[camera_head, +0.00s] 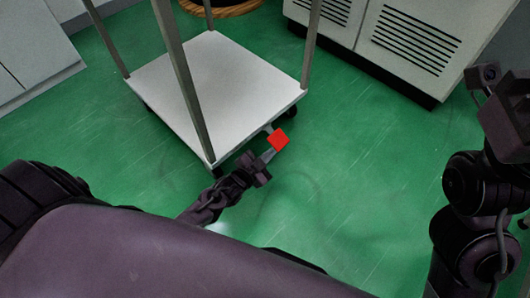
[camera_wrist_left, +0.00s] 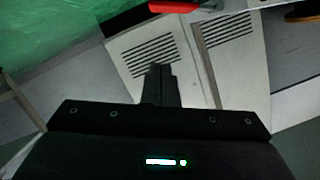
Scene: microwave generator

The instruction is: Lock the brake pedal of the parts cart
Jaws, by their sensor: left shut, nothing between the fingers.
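The parts cart (camera_head: 215,90) has a white lower shelf and grey posts and stands on the green floor. Its red brake pedal (camera_head: 278,139) sticks out from the front right side of the shelf on a short grey lever. My left gripper (camera_head: 268,156) is shut and empty, with its tips right beside the pedal's near lower edge. Whether they touch cannot be told. In the left wrist view the shut fingers (camera_wrist_left: 160,83) show, and the red pedal (camera_wrist_left: 174,6) is cut off at the top edge. My right arm is at the right edge; its fingers are not visible.
A white vented cabinet (camera_head: 400,40) stands at the back right and another cabinet (camera_head: 30,50) at the left. A round brown-rimmed object (camera_head: 225,8) lies behind the cart. The green floor (camera_head: 350,170) right of the pedal is clear.

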